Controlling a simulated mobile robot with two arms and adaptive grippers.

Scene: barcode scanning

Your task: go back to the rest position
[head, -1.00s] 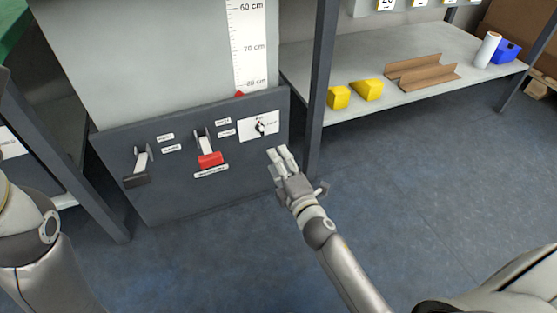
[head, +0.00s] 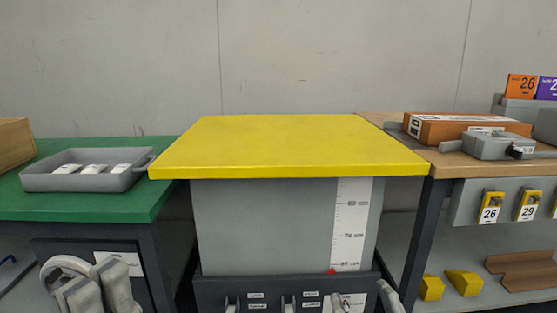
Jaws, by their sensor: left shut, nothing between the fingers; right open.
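My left gripper (head: 90,285) shows at the bottom left, in front of the green table's dark front, shut and empty. My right gripper (head: 364,299) shows only by its fingertips at the bottom edge, spread apart in front of the dark control panel (head: 215,290). The rest of the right hand and arm is out of view.
A yellow-topped lift table (head: 290,145) with a height scale (head: 350,225) stands in the centre. A green table (head: 100,200) with a grey tray (head: 55,180) is left. A wooden bench (head: 470,165) with a brown box (head: 450,127) and a grey device (head: 485,146) is right. Yellow blocks (head: 463,283) lie below.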

